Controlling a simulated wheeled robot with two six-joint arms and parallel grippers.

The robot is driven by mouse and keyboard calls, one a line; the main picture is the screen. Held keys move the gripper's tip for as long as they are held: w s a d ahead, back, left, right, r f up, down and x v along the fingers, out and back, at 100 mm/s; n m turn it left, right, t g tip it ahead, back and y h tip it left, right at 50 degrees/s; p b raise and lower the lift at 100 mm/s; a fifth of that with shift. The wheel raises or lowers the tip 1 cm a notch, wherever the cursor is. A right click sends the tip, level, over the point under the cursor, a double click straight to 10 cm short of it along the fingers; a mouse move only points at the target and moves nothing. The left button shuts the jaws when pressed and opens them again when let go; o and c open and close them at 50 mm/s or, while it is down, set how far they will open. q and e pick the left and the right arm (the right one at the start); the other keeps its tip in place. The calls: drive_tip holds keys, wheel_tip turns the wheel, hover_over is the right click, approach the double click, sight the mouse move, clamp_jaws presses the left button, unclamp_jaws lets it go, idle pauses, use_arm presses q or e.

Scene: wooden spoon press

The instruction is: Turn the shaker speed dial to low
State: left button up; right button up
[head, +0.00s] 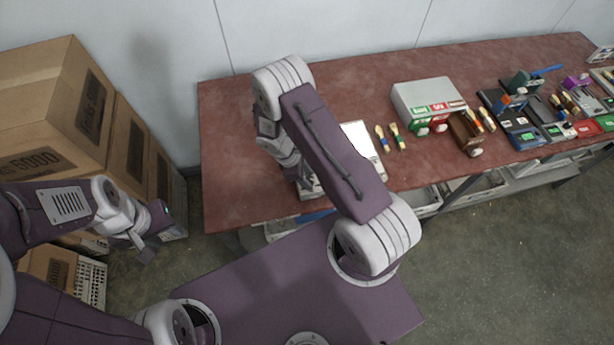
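A pale, flat-topped device (360,135) sits on the red-brown table, mostly covered by my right arm; it may be the shaker. I cannot make out a speed dial on it; its front is behind the arm. My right gripper (306,186) points down near the table's front edge, at the left of this device. Its fingers are mostly hidden, so I cannot tell whether they touch anything. My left gripper (146,250) hangs off the table at the left, above the floor near the boxes. Its fingers are too small to read.
The red-brown table (235,150) is bare at its left end. Right of the device lie small brush-like items (387,138), then a grey box (428,97) with red and green labels. Several tools and small boxes crowd the right end. Cardboard boxes (60,100) stack at the left.

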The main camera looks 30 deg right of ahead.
clamp_jaws()
drive_tip(key=shift+d, duration=0.1)
drive_tip(key=m+g+y+b, duration=0.1)
drive_tip(key=m, duration=0.2)
drive_tip(key=m+b, duration=0.1)
drive_tip(key=m, duration=0.2)
drive_tip(key=shift+w+d+f+g+y, duration=0.1)
drive_tip(key=shift+d+g+y, duration=0.05)
drive_tip(key=shift+g+y, duration=0.25)
drive_tip(key=m+y, duration=0.1)
drive_tip(key=m, duration=0.2)
drive_tip(key=m+y+b, duration=0.1)
drive_tip(key=m, duration=0.1)
drive_tip(key=shift+d+m+g+b, duration=0.1)
drive_tip(key=shift+m+g+b, duration=0.2)
drive_tip(key=shift+m, duration=0.1)
drive_tip(key=m+y, duration=0.2)
drive_tip(key=m, duration=0.3)
drive_tip(key=shift+d, duration=0.15)
drive_tip(key=m, duration=0.2)
drive_tip(key=m+t+y, duration=0.1)
drive_tip(key=m, duration=0.1)
drive_tip(key=shift+s+d+m, duration=0.1)
drive_tip(key=shift+s+m, duration=0.1)
drive_tip(key=shift+m, duration=0.1)
drive_tip(key=shift+m+t+y, duration=0.5)
drive_tip(key=shift+m, duration=0.6)
drive_tip(key=shift+s, duration=0.1)
